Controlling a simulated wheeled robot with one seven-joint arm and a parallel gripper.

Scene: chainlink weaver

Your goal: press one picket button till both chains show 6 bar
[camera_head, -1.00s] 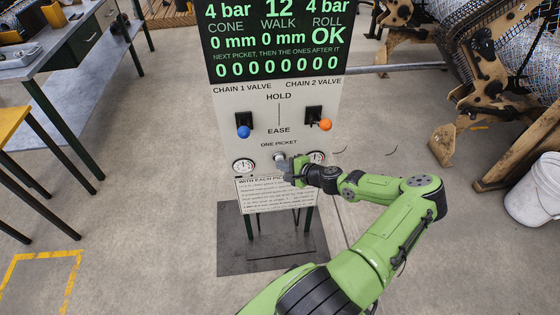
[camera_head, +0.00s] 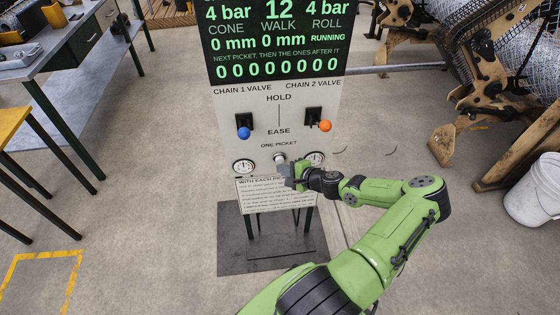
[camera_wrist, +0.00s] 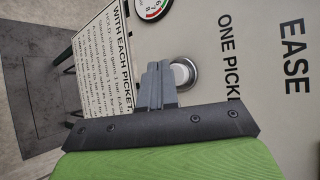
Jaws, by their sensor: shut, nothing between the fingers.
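The one picket button (camera_head: 280,157) is a round pale knob in a metal ring on the panel, below the "ONE PICKET" label. My gripper (camera_head: 287,170) is shut and empty, just below and in front of the button. In the wrist view the shut fingers (camera_wrist: 158,82) partly overlap the button (camera_wrist: 182,74); the head view shows a small gap. The display (camera_head: 278,40) reads 4 bar on both sides, 12, WALK and ROLL labels, 0 mm twice, RUNNING, and a row of zeros.
The chain 1 valve has a blue knob (camera_head: 243,133) and the chain 2 valve an orange knob (camera_head: 325,126), both near the panel's middle. Round gauges (camera_head: 243,166) flank the button. An instruction plate (camera_head: 262,195) is below. A white bucket (camera_head: 533,190) stands far right.

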